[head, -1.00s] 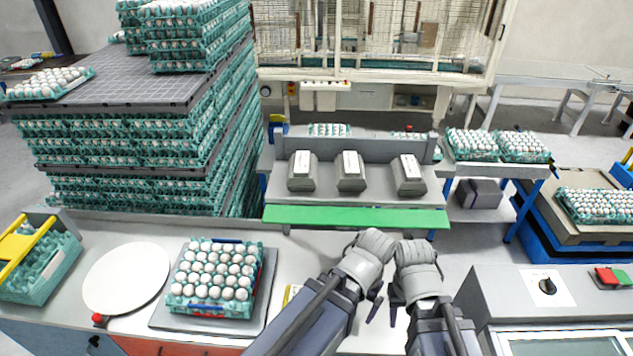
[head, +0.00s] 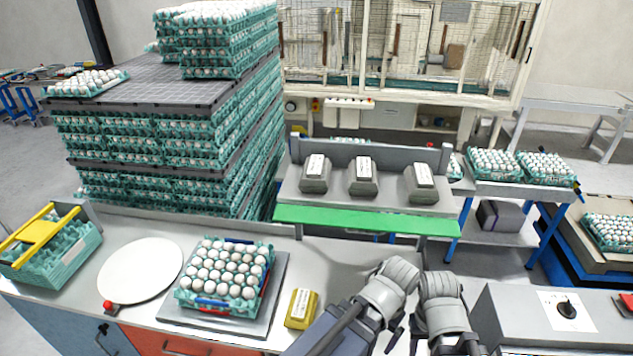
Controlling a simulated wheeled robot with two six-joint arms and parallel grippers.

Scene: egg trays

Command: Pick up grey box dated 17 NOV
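Three grey boxes with white labels stand in a row on a grey shelf with a green front edge: the left box (head: 315,175), the middle box (head: 363,177) and the right box (head: 421,184). The label print is too small to read, so I cannot tell which is dated 17 NOV. My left gripper (head: 391,338) and my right gripper (head: 416,338) are side by side over the near counter, in front of the shelf and apart from the boxes. Their fingers point down and are partly hidden, so their opening is unclear.
A yellow box (head: 301,308) with a label lies on the counter left of my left arm. An egg tray (head: 213,301) sits on a grey plate, with a white disc (head: 140,270) beside it. A control box (head: 545,318) stands at right. Counter before the shelf is clear.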

